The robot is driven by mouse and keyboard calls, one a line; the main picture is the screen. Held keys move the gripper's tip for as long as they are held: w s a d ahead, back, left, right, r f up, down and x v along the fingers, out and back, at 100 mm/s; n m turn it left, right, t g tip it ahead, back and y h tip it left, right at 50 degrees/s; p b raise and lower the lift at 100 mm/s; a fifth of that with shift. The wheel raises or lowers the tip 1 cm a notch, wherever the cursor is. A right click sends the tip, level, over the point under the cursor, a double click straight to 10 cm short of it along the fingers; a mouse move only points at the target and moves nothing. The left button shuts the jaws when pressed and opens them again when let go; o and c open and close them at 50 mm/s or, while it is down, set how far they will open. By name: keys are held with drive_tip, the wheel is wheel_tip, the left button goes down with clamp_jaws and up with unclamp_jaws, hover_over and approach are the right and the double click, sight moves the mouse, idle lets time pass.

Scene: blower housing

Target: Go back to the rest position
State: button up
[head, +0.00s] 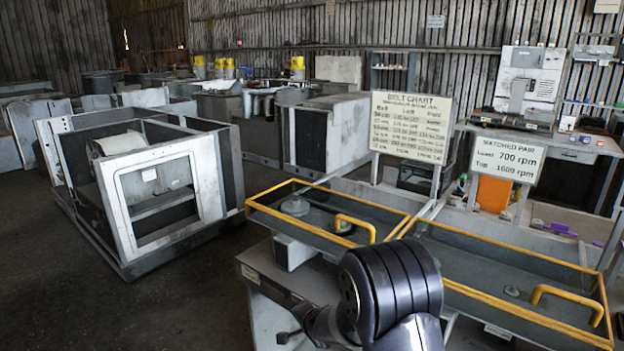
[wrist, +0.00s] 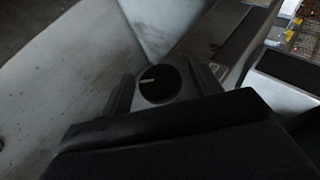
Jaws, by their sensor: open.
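My gripper (wrist: 164,80) shows in the wrist view with its two dark fingers apart. A round black knob (wrist: 158,91) with a white pointer line shows between and beyond the fingertips. I cannot tell whether either finger touches it. The knob is on a dim grey surface. In the head view my dark arm rises at the bottom centre, in front of the bench with the trays; the gripper's fingers cannot be made out there.
Two yellow-rimmed trays (head: 420,214) lie close to my arm. A belt chart board (head: 410,127) and a matched pair sign (head: 507,156) stand behind them. A grey open-framed housing (head: 165,200) stands at left. Bare floor (head: 195,310) is clear at lower left.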

drive_tip(key=shift+f+t+y+b, duration=0.3)
drive_tip(key=shift+t+y+b, duration=0.45)
drive_tip(key=shift+b, duration=1.4)
drive_tip(key=shift+m+t+b, duration=0.25)
drive_tip(key=shift+m+b, duration=0.05)
drive_tip(key=shift+b, duration=0.2)
drive_tip(key=t+y+b, duration=0.1)
drive_tip(key=y+b, duration=0.1)
drive_tip(key=b, duration=0.5)
drive_tip(key=shift+m+t, duration=0.3)
drive_tip(key=shift+t, duration=0.1)
drive_tip(key=shift+r+b, duration=0.25)
drive_tip(key=shift+b, duration=0.65)
drive_tip(key=shift+s+d, duration=0.1)
drive_tip(key=shift+s, duration=0.05)
